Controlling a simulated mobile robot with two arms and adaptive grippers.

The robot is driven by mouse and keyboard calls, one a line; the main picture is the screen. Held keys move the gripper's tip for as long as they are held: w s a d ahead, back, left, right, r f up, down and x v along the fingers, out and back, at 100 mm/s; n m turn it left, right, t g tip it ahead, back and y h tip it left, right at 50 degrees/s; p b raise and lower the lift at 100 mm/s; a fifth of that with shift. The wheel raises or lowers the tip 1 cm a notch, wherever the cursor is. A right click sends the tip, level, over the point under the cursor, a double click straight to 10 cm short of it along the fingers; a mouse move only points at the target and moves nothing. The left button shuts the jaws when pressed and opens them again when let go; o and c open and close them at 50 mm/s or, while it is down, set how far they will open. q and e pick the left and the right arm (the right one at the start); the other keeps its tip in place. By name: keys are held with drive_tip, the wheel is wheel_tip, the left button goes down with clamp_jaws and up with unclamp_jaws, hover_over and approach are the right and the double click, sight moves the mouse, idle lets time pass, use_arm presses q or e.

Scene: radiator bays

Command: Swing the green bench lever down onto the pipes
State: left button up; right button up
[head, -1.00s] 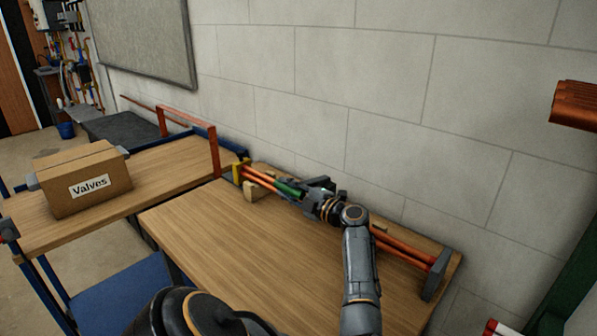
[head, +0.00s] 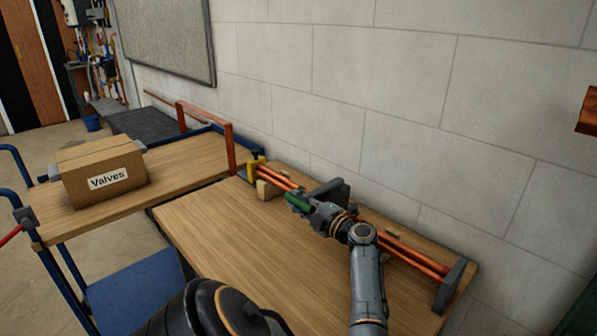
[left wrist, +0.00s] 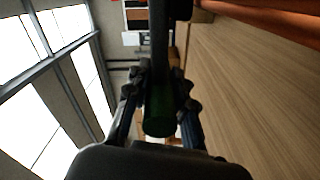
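The bench lever's green grip (head: 299,203) shows on the near side of the copper pipes (head: 395,246), above the bench top (head: 240,240). It also shows end-on in the left wrist view (left wrist: 159,112), with a dark bar running away from it. My left gripper (head: 311,211) has its fingers on both sides of the grip and appears shut on it. The pipes lie along the back of the bench, between a yellow clamp (head: 256,170) and a grey end bracket (head: 450,285). The lever's pivot is partly hidden behind the gripper. My right gripper is not in view.
A cardboard box labelled Valves (head: 103,172) stands on a blue-framed trolley (head: 190,160) at the left. An orange-red frame (head: 230,148) rises near the trolley's back. A block wall (head: 410,110) stands close behind the bench. The bench's front middle is clear.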

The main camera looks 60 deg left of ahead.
use_arm(q)
drive_tip(key=o, duration=0.4)
drive_tip(key=shift+w+f, duration=0.2)
drive_tip(key=shift+w, duration=0.05)
drive_tip(key=shift+o, duration=0.2)
drive_tip(key=shift+s, duration=0.1)
drive_tip(key=v, duration=0.7)
drive_tip(key=shift+d, duration=0.2)
